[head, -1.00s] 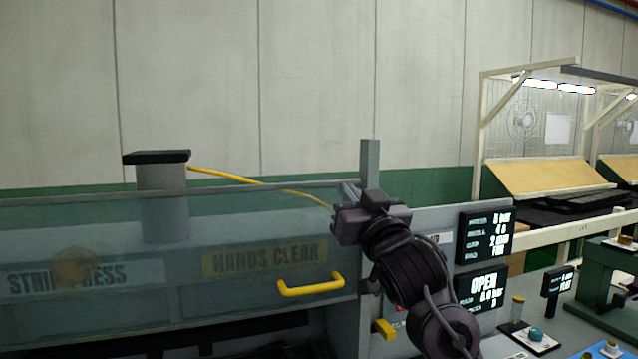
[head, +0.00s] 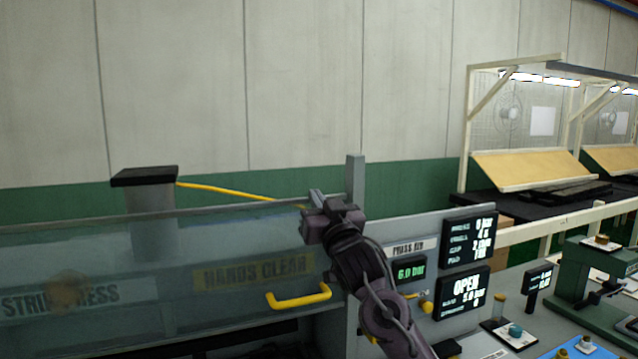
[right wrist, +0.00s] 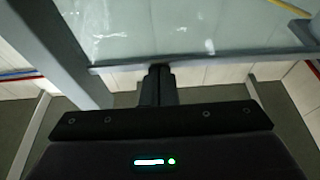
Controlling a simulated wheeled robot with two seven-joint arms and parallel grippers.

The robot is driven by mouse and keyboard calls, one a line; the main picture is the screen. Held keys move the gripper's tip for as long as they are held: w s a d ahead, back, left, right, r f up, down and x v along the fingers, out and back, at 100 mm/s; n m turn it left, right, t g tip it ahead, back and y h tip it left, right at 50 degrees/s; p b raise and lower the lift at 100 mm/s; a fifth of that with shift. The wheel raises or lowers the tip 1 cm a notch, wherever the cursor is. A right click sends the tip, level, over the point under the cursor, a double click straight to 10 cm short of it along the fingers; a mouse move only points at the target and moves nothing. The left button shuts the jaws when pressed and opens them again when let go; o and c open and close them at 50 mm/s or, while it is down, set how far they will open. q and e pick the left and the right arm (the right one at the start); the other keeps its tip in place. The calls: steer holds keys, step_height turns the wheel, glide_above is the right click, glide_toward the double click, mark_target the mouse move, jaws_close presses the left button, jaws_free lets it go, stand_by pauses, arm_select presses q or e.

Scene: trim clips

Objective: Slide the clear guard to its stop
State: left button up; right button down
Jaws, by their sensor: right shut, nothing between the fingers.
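The clear guard (head: 110,255) is a wide see-through pane across the left front of the press, with a thin grey top rail. A yellow handle (head: 298,297) sits low near its right end. My right gripper (head: 316,200) is shut and empty, by the rail's right end, above the handle. In the right wrist view the shut fingers (right wrist: 158,72) reach the rim of the clear pane (right wrist: 190,25); whether they touch it I cannot tell. The guard's lower edge and stop cannot be made out. My left gripper is out of view.
A grey post (head: 355,180) stands just right of the gripper. A press air panel (head: 408,244) and a screen reading OPEN (head: 466,291) lie further right. A dark-capped column (head: 150,205) with a yellow hose stands behind the guard. Small benchtop items sit at lower right.

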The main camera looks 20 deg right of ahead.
mark_target(313, 288)
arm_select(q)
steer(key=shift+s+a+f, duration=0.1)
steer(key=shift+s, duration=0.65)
arm_select(e)
steer(key=shift+w+a+f, duration=0.1)
steer(key=shift+f, duration=0.15)
